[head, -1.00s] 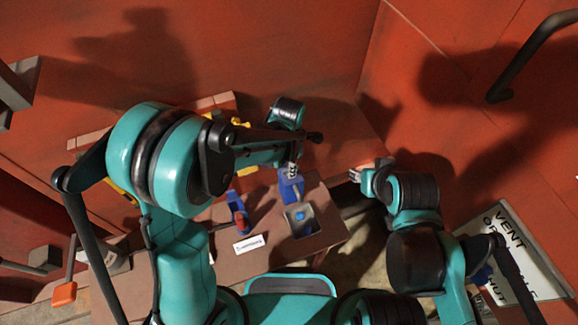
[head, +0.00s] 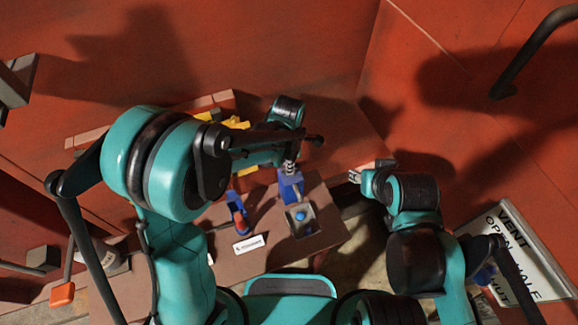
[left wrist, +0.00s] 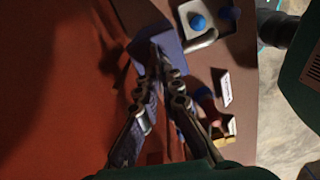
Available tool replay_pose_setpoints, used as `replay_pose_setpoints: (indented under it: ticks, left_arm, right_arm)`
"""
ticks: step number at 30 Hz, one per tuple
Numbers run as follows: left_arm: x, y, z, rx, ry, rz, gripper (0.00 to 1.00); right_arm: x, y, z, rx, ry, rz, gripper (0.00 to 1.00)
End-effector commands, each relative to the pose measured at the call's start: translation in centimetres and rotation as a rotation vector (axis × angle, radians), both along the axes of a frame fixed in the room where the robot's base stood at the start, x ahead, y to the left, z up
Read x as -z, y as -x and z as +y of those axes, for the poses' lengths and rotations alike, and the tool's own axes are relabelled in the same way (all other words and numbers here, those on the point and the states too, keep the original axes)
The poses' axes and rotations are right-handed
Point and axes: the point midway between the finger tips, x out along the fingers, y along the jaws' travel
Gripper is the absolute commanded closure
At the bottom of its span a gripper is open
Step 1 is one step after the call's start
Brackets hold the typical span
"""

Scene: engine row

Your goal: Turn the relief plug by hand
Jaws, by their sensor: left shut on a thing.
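My left gripper (head: 290,172) reaches down over the brown bench. It is shut on the upper part of a blue block-like piece (head: 291,188); in the left wrist view the two fingers (left wrist: 160,62) meet at this blue piece (left wrist: 150,32). The fingers cover the gripped part, so I cannot tell its shape or whether it is the relief plug. My right gripper (head: 356,176) hangs apart, right of the bench.
A blue and red piece (head: 238,215) stands left of the tray, with a small white label (head: 249,243) in front. Yellow parts (head: 236,122) sit behind my left arm. Red walls close in behind. A white sign starting "VENT" (head: 515,250) leans at the lower right.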

Motion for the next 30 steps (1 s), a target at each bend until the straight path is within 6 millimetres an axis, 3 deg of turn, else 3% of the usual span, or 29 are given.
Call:
replay_pose_setpoints:
  ticks: [30]
  left_arm:
    - [0.0, -0.7, -0.1, 0.95, -0.001, -0.003, 1.0]
  right_arm:
    - [3.2, 0.0, 0.0, 0.0, 0.0, 0.0, 0.6]
